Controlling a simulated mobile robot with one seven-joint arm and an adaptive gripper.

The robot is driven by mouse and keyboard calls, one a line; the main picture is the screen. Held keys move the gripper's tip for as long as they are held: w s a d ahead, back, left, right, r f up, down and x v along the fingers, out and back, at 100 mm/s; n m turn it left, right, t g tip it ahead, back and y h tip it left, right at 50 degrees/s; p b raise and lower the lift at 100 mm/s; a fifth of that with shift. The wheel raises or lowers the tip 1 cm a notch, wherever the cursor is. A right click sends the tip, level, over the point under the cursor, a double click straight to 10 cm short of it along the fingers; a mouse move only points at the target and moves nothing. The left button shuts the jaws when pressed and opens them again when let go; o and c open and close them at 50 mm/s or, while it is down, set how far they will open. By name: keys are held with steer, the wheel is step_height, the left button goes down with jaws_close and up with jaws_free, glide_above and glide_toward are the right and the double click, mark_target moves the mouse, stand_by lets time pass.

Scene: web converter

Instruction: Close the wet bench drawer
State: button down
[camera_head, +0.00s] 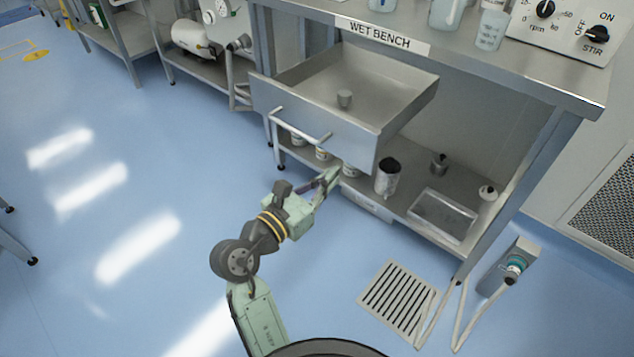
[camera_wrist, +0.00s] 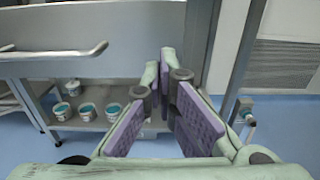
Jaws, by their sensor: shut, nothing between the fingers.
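The wet bench drawer (camera_head: 290,104) is pulled out from under the bench top, below the "WET BENCH" label (camera_head: 383,36). In the wrist view the drawer front (camera_wrist: 110,68) and handle (camera_wrist: 55,49) show at upper left. My gripper (camera_head: 332,178) is shut and empty, just below the drawer front in the head view. Its purple-padded fingers (camera_wrist: 158,72) show in the wrist view, to the right of the handle and apart from it.
The lower shelf (camera_head: 405,197) holds a metal beaker (camera_head: 388,178), a tray (camera_head: 443,215) and several small tubs (camera_wrist: 87,110). A bench leg (camera_head: 510,195) stands to the right. Glassware and a stirrer (camera_head: 570,25) stand on top. The floor at left is clear.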

mark_target(360, 149)
steer(key=p+x, duration=0.1)
steer(key=x, duration=0.7)
steer(key=shift+w+d, duration=0.1)
steer(key=shift+w, duration=0.15)
steer(key=shift+w, duration=0.1)
